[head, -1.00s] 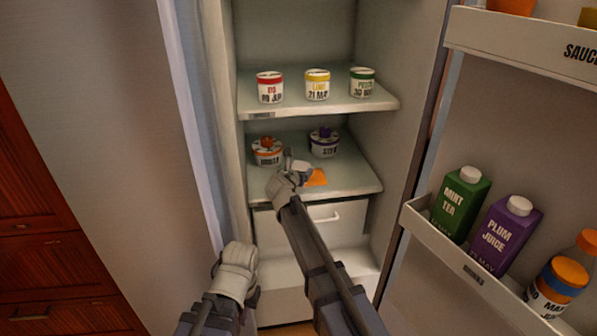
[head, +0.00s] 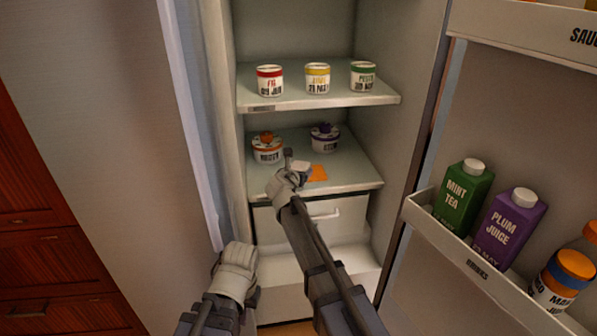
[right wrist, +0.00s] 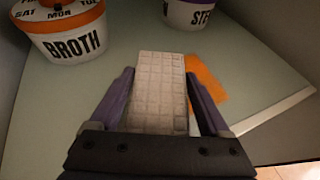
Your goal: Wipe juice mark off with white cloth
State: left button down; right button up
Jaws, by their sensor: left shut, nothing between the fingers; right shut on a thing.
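The orange juice mark (head: 319,173) lies on the lower fridge shelf; in the right wrist view it shows (right wrist: 206,80) to the right of the cloth. The white cloth (right wrist: 160,85) is a folded pad with a grid pattern, held between the fingers of my right gripper (right wrist: 163,100), low over or on the shelf; I cannot tell if it touches. In the head view the cloth (head: 301,166) is partly hidden by my right gripper (head: 292,172). My left gripper (head: 238,262) is shut and empty in front of the fridge, below the shelf.
On the same shelf stand the broth tub (head: 267,149) at left and a purple-lidded tub (head: 325,139) behind the mark. Several jars (head: 318,79) stand on the shelf above. The open door at right holds mint tea (head: 463,199) and plum juice (head: 508,226). A drawer (head: 340,222) is below.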

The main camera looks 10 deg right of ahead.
aim_at(317, 175)
jog(key=shift+d, duration=1.65)
jog(key=shift+d, duration=0.1)
jog(key=shift+d+f, duration=0.1)
jog(key=shift+d, duration=1.5)
jog(key=shift+d, duration=1.7)
jog(key=shift+f, duration=0.1)
jog(key=shift+a, duration=1.8)
